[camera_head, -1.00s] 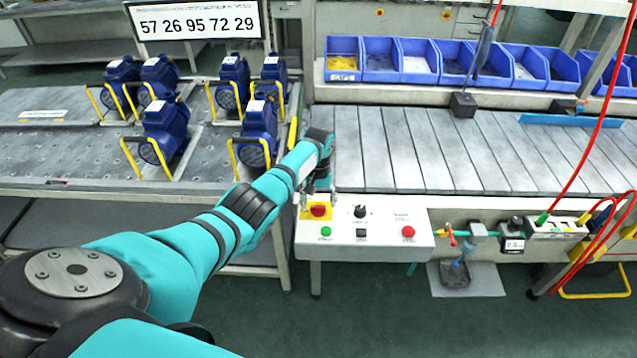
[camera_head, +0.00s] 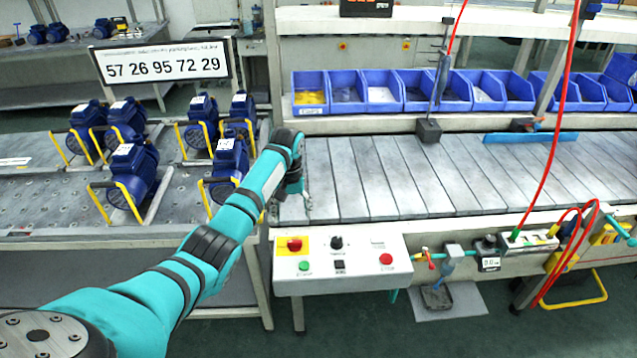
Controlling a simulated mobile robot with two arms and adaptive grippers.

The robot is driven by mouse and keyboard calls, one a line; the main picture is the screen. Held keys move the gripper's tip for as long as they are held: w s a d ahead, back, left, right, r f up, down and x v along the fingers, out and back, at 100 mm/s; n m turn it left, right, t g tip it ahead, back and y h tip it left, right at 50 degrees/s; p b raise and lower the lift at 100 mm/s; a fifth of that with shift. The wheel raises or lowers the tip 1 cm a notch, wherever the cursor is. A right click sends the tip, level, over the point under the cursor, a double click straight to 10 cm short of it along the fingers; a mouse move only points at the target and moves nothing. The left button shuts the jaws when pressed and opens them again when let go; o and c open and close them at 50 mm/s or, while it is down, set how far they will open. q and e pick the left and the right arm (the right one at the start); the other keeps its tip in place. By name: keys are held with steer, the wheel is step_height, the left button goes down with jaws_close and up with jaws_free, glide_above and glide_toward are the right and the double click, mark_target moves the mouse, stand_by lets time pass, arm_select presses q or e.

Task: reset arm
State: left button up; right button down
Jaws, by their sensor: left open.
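My left arm comes in from the lower left, teal with black joints. Its left gripper (camera_head: 291,207) points down, open and apparently empty, above and behind the back edge of the white control box (camera_head: 345,277). The fingers are small and partly blend with the grey table behind them. The box carries a red button on a yellow plate (camera_head: 294,245), a black knob (camera_head: 336,243), a green button (camera_head: 304,266) and another red button (camera_head: 386,259). My right gripper is not in view.
Blue pumps with yellow handles (camera_head: 131,170) stand on the left table. Blue bins (camera_head: 384,92) line the shelf behind the slatted conveyor (camera_head: 400,175). A red hose (camera_head: 562,110) hangs at right.

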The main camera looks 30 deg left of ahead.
arm_select(q)
steer(key=s+d+f+m, duration=0.1)
steer(key=s+d+f, duration=0.1)
steer(key=s+d+f+m, duration=0.1)
steer(key=s+d+f, duration=0.1)
steer(key=s+f, duration=0.1)
steer(key=s+d+f+m, duration=0.1)
steer(key=s+d+f, duration=0.1)
steer(key=s+f, duration=0.1)
steer(key=shift+s+d+f+t+y, duration=0.2)
steer(key=shift+d+t+y, duration=0.1)
steer(key=shift+d+t, duration=0.1)
steer(key=s+d+f+m, duration=0.25)
steer(key=s+d, duration=0.25)
steer(key=s, duration=0.4)
steer(key=s+d+r+m+t, duration=0.1)
steer(key=s+d+r, duration=0.25)
steer(key=s, duration=0.55)
steer(key=s+d+r+m+t, duration=0.2)
steer(key=s+r, duration=0.2)
steer(key=s, duration=0.4)
step_height(320, 180, down, 27)
steer(key=s+g+b, duration=0.1)
steer(key=g+b, duration=0.1)
steer(key=s+a+f+b, duration=0.1)
steer(key=s+a+f, duration=0.2)
steer(key=s+f, duration=1.4)
steer(key=shift+s+a+f+g, duration=0.15)
steer(key=shift+s+f+g, duration=0.2)
steer(key=shift+f, duration=0.35)
